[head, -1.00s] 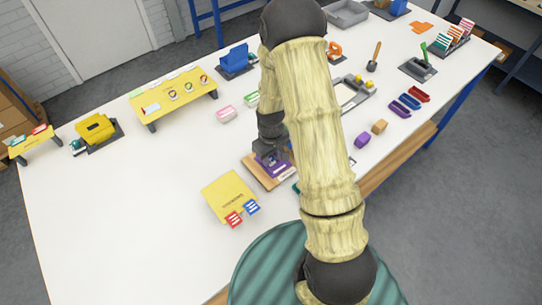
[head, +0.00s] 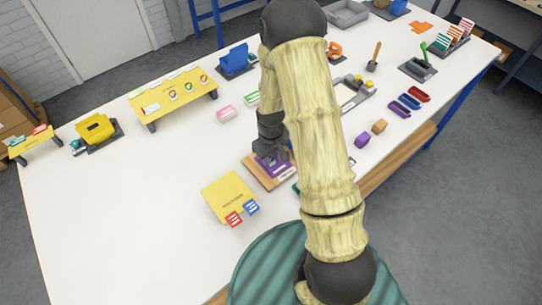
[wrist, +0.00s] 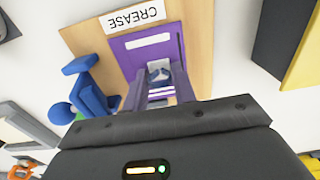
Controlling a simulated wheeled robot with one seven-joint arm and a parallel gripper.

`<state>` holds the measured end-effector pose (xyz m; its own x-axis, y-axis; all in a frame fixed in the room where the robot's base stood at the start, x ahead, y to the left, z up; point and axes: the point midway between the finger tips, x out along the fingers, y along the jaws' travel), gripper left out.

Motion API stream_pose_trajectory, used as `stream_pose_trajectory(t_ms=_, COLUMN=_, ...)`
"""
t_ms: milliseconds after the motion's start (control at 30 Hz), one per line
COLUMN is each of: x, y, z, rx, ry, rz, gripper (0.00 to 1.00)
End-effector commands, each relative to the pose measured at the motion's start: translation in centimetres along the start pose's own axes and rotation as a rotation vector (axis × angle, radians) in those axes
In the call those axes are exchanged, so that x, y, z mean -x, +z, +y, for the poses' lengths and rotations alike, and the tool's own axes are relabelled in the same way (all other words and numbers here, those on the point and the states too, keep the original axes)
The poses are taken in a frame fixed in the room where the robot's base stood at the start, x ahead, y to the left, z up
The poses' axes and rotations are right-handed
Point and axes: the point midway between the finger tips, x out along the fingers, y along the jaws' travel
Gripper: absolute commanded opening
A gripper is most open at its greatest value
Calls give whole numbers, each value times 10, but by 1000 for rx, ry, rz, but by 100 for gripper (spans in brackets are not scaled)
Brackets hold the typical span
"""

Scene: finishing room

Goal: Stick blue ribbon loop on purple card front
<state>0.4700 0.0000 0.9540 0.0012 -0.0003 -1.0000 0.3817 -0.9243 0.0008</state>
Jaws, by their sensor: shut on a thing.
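The purple card (wrist: 142,56) lies flat on a wooden board marked CREASE (wrist: 188,20); a white strip shows on the card. In the head view the purple card (head: 265,168) is partly hidden under my arm. My gripper (wrist: 160,80) is pointing down over the card, its fingers close together. My gripper (head: 270,152) also shows in the head view.
A blue object (wrist: 88,90) stands beside the board's left edge in the wrist view. A yellow stand (head: 175,97) is behind.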

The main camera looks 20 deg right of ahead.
Motion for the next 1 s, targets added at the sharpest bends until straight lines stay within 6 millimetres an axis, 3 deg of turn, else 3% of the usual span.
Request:
stream_pose_trajectory(t_ms=267, x=1, y=2, z=-1, rx=0, ry=-2, rz=-6, gripper=7)
stream_pose_trajectory(t_ms=300, x=1, y=2, z=-1, rx=0, ry=-2, rz=-5, gripper=31)
stream_pose_trajectory(t_ms=400, x=2, y=1, z=-1, rx=0, ry=-2, rz=-4, gripper=50)
stream_pose_trajectory(t_ms=600, x=2, y=1, z=0, rx=0, ry=-1, rz=-2, gripper=52)
stream_pose_trajectory(t_ms=700, x=2, y=0, z=0, rx=0, ry=-1, rz=-2, gripper=67)
stream_pose_trajectory(t_ms=1000, x=3, y=0, z=0, rx=0, ry=0, rz=-1, gripper=67)
